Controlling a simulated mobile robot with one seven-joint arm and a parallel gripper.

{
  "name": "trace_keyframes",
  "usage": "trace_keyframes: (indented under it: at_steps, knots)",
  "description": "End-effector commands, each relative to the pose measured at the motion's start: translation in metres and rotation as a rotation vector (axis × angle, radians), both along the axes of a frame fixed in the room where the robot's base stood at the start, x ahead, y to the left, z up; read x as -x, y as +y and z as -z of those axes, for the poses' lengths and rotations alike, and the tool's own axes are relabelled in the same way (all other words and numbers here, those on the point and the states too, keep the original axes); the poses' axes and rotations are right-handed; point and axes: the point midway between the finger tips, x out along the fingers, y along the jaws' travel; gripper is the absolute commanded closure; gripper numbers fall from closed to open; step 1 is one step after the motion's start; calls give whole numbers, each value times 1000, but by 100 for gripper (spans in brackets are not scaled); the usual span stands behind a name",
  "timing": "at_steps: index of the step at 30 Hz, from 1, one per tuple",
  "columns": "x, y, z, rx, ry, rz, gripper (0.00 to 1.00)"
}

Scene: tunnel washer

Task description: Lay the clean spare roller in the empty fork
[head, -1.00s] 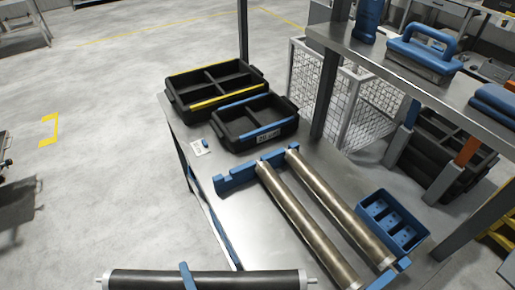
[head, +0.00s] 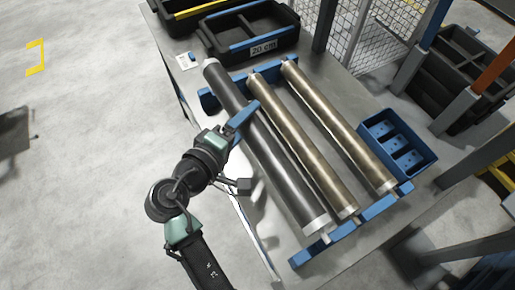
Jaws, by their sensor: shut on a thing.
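My gripper (head: 238,120) has blue fingers and is shut on a dark grey roller (head: 262,145) with pale end caps, near its upper half. The roller lies lengthwise over the left part of a blue rack, roughly parallel to two brownish rollers (head: 300,140) (head: 335,125) seated there. Its far end covers part of the rear blue rail (head: 207,100), and its near end is by the front blue rail (head: 302,258). The fork positions under it are hidden. I cannot tell whether it touches the rails or hangs just above them.
A blue bin with compartments (head: 432,160) stands right of the rack. Black trays (head: 215,45) with a "20 cm" label sit behind it, beside a small white card (head: 186,61). Posts and a mesh cage (head: 352,45) rise at the back right. Open floor lies left.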

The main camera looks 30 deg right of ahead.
Motion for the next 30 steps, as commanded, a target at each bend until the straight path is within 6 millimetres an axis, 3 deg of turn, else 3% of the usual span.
trace_keyframes:
  at_steps: [13, 21, 26, 30]
  knots:
    - [0, -1, 0, 3, -4, 18, 100]
    - [0, -1, 39, 5, -1, 17, 100]
    - [0, -1, 50, 5, -3, 18, 100]
    - [0, -1, 70, 4, 0, 17, 100]
